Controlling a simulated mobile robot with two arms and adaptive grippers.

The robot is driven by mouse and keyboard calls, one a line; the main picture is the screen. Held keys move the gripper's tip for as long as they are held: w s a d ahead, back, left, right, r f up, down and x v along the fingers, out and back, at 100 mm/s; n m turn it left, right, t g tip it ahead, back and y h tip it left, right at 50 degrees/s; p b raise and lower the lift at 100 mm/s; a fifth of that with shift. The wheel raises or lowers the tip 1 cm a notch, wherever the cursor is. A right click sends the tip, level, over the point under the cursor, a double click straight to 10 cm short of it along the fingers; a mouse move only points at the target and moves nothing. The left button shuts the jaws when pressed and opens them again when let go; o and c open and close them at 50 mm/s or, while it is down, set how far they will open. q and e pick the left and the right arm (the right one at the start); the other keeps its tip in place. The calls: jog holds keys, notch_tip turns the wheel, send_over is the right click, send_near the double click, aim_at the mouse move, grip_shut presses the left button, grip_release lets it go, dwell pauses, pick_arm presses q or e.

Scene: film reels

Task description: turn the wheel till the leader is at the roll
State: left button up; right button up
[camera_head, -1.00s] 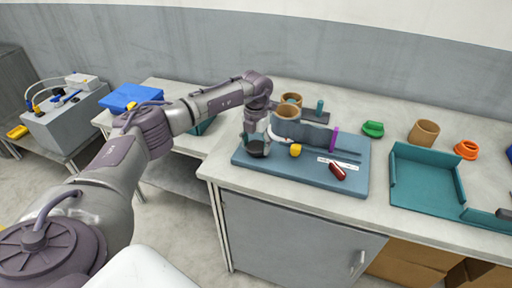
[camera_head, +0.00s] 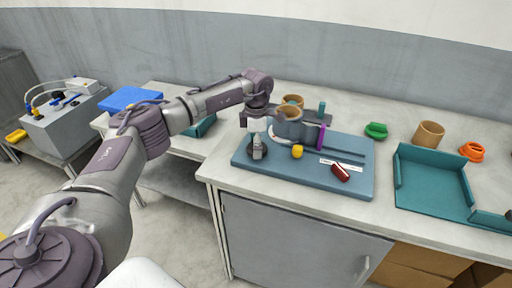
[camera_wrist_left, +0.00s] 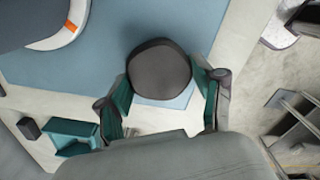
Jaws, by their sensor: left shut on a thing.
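A dark round knob (camera_wrist_left: 160,68), which looks like the wheel, sits on the blue board (camera_head: 335,185) and shows between my left gripper's fingers in the wrist view. My left gripper (camera_head: 257,150) is shut on it from above; the fingers (camera_wrist_left: 160,88) press on its sides. The purple leader (camera_head: 321,138) stands upright at the right end of a short grey film stretch, close to the roll. A white rim with an orange mark (camera_wrist_left: 72,27) shows below the roll. My right gripper is out of view.
A yellow piece (camera_head: 297,152) and a red piece (camera_head: 341,172) are on the board near a white marked strip.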

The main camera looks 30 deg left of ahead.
pick_arm(q)
jog(key=m+b, duration=0.1)
jog(key=m, duration=0.3)
jog(key=shift+w+m, duration=0.15)
jog(key=shift+m, duration=0.15)
jog(key=m, duration=0.4)
jog(key=shift+a+m+b, duration=0.1)
jog(key=shift+m+b, duration=0.2)
jog(key=m, duration=0.4)
jog(key=shift+w+r+m+b, duration=0.1)
jog(key=shift+m+b, duration=0.2)
jog(key=shift+m, duration=2.2)
jog(key=shift+w, duration=0.1)
jog(key=o, duration=1.1)
jog(key=shift+o, duration=0.2)
notch_tip(320, 180, up, 12)
